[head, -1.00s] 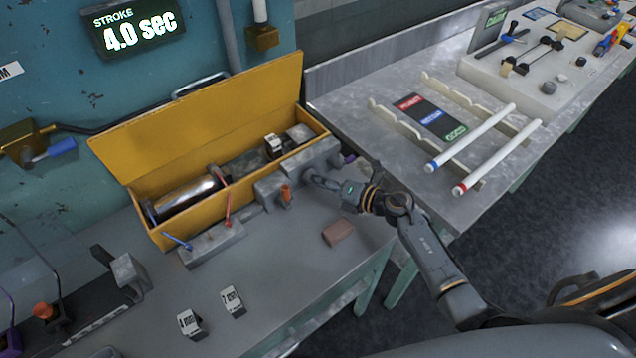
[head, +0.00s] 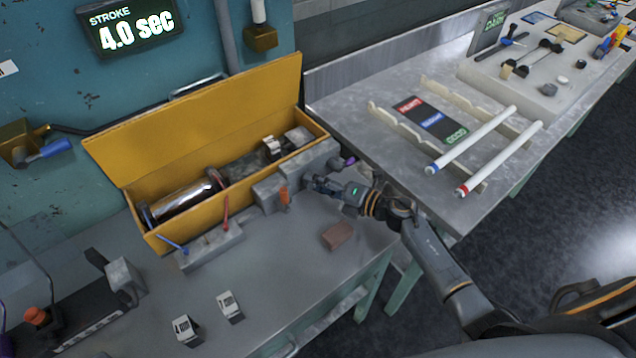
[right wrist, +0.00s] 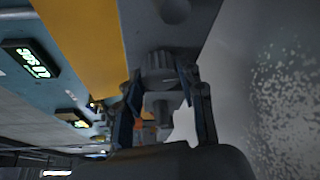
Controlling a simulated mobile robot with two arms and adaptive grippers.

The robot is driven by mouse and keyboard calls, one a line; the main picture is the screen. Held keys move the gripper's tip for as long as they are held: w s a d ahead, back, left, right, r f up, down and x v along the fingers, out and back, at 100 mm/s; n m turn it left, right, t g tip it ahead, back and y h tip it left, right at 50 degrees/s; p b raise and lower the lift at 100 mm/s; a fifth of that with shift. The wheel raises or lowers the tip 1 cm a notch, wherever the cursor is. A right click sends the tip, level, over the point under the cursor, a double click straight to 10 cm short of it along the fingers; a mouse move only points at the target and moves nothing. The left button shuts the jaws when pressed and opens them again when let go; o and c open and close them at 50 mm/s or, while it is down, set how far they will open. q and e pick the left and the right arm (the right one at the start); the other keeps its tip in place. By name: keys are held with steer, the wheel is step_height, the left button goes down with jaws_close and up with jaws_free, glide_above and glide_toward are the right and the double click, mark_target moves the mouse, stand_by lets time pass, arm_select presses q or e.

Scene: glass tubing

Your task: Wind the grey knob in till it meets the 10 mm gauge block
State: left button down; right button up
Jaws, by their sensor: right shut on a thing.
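The grey knob (right wrist: 160,68) is a ribbed round piece on the end of the grey fixture, seen in the right wrist view. My right gripper (right wrist: 160,92) is shut on it, one finger on each side. In the head view the same gripper (head: 316,184) reaches the fixture's right end and mostly hides the knob. A small pale block with a dark mark (head: 271,147) sits inside the yellow box by the fixture; its label is too small to read, so I cannot tell whether it is the 10 mm gauge block. My left gripper is out of view.
The yellow box (head: 106,164) with its raised lid holds a shiny cylinder (head: 190,197). Blocks marked 4 mm (head: 185,329) and 7 mm (head: 230,306) stand on the bench front. A brown block (head: 337,236) lies near my right gripper. White tubes (head: 480,140) rest on the right table.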

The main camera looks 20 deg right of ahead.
steer(key=o, duration=1.2)
steer(key=v, duration=1.2)
steer(key=shift+s+d+f, duration=0.1)
steer(key=shift+d, duration=0.05)
